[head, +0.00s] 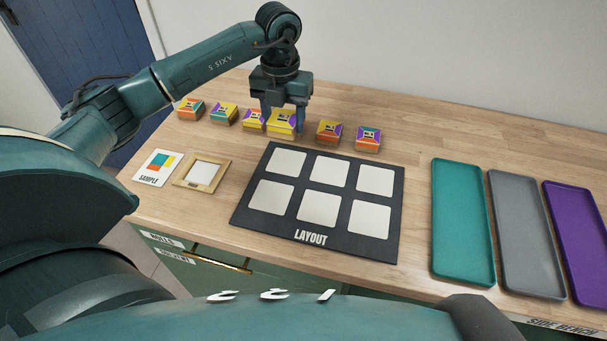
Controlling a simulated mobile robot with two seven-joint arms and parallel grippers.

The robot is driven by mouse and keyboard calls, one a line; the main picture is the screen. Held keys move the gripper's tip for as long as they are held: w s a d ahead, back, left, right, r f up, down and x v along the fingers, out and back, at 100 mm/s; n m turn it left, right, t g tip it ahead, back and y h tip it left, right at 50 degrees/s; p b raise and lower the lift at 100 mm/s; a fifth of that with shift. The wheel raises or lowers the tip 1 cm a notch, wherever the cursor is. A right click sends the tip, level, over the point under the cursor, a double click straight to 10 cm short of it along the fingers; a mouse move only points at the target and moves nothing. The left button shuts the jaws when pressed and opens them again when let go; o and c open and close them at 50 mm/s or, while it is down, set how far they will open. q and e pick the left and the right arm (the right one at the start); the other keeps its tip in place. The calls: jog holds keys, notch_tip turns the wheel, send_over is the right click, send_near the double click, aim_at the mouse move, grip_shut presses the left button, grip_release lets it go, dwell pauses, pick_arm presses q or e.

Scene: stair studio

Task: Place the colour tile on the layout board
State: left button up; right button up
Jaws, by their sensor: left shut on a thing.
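The dark layout board (238,218) lies in the middle of the bench, with several pale square spaces in two rows, all bare. Several small boxy colour tiles with patterned tops stand in a row behind it. My left gripper (284,121) points down at the row, behind the board's left part. It is shut on a yellow-topped colour tile (283,125) with purple and orange marks. Whether this tile is clear of the bench cannot be told. My right gripper is not in view.
A sample card (143,178) and a wooden frame (182,182) lie left of the board. Teal (462,265), grey (528,265) and purple (590,275) trays lie at the right. Other tiles (254,120), (328,132) stand close on both sides of the held one. Bench behind the trays is clear.

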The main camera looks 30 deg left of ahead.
aim_at(286, 162)
pick_arm(q)
notch_tip(286, 162, down, 9)
jog(key=shift+f+p, duration=0.1)
jog(key=shift+p, duration=0.4)
jog(key=shift+f, duration=0.15)
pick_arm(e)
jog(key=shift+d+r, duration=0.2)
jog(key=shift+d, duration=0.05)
pick_arm(q)
jog(key=shift+f, duration=0.1)
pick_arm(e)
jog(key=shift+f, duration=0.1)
pick_arm(q)
jog(key=o, duration=0.5)
jog(key=shift+f, duration=0.1)
jog(key=o, duration=0.5)
jog(key=shift+r, duration=0.35)
notch_tip(286, 162, up, 10)
jog(key=shift+r+b, duration=0.25)
jog(key=shift+b, duration=0.45)
jog(key=shift+r, duration=0.65)
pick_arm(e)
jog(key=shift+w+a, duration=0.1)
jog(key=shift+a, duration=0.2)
